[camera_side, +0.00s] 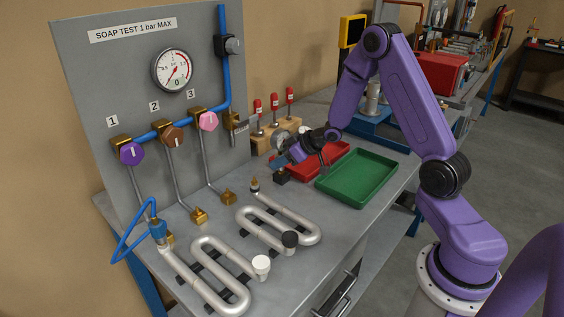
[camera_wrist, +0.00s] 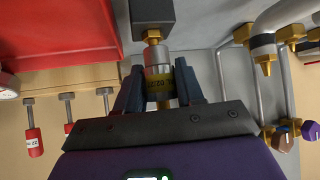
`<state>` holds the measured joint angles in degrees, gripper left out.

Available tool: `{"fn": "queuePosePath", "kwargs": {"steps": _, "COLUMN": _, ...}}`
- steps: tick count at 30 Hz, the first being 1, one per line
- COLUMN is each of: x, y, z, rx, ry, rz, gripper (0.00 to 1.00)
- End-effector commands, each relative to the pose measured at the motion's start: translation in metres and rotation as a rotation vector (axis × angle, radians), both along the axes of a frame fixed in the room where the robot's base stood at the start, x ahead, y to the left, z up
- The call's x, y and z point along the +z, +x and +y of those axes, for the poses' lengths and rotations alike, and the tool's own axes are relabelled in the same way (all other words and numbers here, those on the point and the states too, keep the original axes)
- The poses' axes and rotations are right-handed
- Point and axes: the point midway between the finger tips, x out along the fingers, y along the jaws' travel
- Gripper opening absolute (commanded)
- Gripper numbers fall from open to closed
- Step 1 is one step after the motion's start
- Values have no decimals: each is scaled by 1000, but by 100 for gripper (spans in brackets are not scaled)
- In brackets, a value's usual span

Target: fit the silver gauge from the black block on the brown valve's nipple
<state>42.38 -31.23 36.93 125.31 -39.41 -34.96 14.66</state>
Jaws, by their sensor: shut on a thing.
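The brown valve (camera_side: 171,135) is on the panel under label 2. Its pipe runs down to a brass fitting (camera_side: 199,215) on the bench, which appears bare.
A red tray (camera_side: 318,174) and a green tray (camera_side: 360,195) lie beside my gripper. A white-dial gauge (camera_side: 282,139) and a wooden rack (camera_side: 270,138) with red-tagged tools stand behind. Silver coils (camera_side: 275,238) and a blue hose (camera_side: 125,245) occupy the bench's front left.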

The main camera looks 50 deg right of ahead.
Motion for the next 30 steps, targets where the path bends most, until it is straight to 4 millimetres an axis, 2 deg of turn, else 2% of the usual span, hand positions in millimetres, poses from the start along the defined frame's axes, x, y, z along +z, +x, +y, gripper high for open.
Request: {"fn": "queuePosePath", "kwargs": {"steps": 30, "x": 43, "y": -1, "z": -1, "rx": -2, "ry": 1, "rz": -4, "gripper": 0}}
